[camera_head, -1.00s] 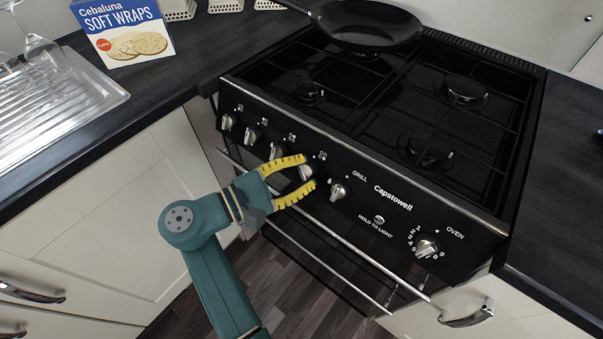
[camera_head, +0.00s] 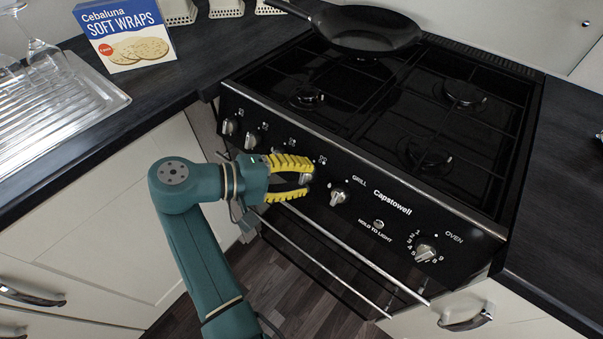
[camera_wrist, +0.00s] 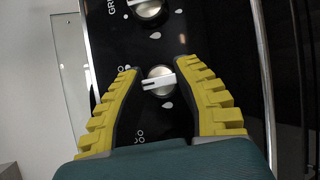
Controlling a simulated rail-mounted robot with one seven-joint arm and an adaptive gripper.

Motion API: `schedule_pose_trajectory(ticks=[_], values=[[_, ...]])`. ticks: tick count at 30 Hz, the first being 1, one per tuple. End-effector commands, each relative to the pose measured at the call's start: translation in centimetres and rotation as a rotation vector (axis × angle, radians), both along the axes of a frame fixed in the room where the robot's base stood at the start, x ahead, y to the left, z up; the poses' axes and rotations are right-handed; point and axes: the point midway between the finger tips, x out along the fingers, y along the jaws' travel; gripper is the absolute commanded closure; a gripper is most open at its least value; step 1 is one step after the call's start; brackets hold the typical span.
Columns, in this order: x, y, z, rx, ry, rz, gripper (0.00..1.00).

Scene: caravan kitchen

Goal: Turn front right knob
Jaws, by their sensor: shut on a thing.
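The knob (camera_head: 306,179) is the fourth from the left on the black cooker panel, just left of the grill knob. My gripper (camera_head: 308,177) has its yellow ribbed fingers shut on this knob, one finger on each side. In the wrist view the silver knob (camera_wrist: 158,84) with its pale pointer bar sits between the fingertips (camera_wrist: 160,73). The fingers hide part of the knob in the head view.
The grill knob (camera_head: 339,198) is close on the right, and the oven knob (camera_head: 426,252) is farther right. Two knobs, one of them the leftmost (camera_head: 229,125), show to the left. An oven door rail runs below the panel. A black pan (camera_head: 366,28) stands on the hob.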

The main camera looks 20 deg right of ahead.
Motion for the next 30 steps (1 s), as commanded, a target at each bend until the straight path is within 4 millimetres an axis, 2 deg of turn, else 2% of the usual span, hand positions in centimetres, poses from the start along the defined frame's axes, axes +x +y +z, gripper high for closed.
schedule_pose_trajectory(ticks=[16,17,21,30], values=[[0.00,-0.08,-0.25,0.014,-0.018,-0.011,1.00],[0.00,-0.08,-0.25,0.014,-0.018,-0.011,0.65],[0.00,-0.07,-0.20,0.013,-0.019,-0.011,0.39],[0.01,-0.03,-0.07,0.012,-0.021,-0.010,0.39]])
